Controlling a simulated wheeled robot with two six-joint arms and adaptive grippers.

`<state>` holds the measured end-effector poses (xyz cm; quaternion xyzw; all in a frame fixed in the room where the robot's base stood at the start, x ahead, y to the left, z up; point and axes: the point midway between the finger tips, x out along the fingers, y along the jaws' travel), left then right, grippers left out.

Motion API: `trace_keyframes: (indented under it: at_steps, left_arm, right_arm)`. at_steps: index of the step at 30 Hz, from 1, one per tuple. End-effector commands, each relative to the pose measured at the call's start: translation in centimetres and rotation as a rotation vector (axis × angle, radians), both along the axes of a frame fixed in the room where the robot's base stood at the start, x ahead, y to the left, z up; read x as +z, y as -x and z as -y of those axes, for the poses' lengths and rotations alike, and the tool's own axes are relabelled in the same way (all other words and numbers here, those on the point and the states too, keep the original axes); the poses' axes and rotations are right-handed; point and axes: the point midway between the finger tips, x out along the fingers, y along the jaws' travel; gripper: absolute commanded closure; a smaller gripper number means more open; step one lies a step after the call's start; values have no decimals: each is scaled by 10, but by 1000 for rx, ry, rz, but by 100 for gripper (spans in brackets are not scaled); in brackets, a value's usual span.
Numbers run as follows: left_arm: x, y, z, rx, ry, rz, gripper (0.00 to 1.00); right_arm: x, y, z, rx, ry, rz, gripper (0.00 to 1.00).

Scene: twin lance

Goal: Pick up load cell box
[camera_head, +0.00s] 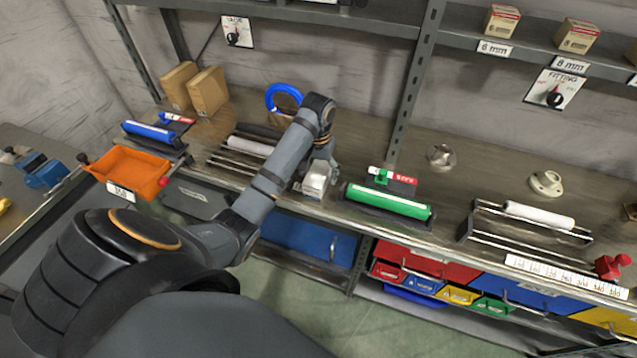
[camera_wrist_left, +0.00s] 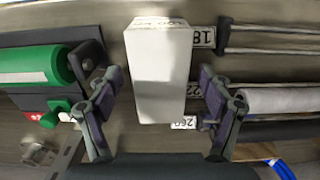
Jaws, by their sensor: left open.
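The load cell box is a small white box (camera_head: 315,181) near the front edge of the workbench, between the roller rack and the green roller. In the left wrist view the white box (camera_wrist_left: 159,70) fills the upper middle, its near end between the two fingers. My left gripper (camera_head: 321,168) is above and behind the box in the head view. In the left wrist view the left gripper (camera_wrist_left: 158,100) is open, with a finger on each side of the box and visible gaps. My right gripper is in no view.
A green roller (camera_head: 388,201) on a dark stand sits right of the box. A roller rack (camera_head: 243,150) with metal bars lies to its left. An orange tray (camera_head: 128,172) is at the bench's left front. A blue ring (camera_head: 270,93) stands behind my arm.

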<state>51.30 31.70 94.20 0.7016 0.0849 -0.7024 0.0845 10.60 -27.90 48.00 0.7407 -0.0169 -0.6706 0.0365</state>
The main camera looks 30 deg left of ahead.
Motion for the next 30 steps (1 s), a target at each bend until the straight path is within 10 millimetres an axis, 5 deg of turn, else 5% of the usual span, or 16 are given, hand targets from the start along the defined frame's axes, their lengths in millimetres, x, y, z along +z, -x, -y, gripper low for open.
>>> trace_keyframes:
  at_steps: [7,24,30]
  left_arm:
    - [-4,0,0,0,0,1,22]
    - [-3,-1,0,0,0,3,100]
    - [-3,-1,0,0,0,3,100]
  right_arm:
    - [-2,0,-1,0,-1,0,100]
    - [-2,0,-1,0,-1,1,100]
    - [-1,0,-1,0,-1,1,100]
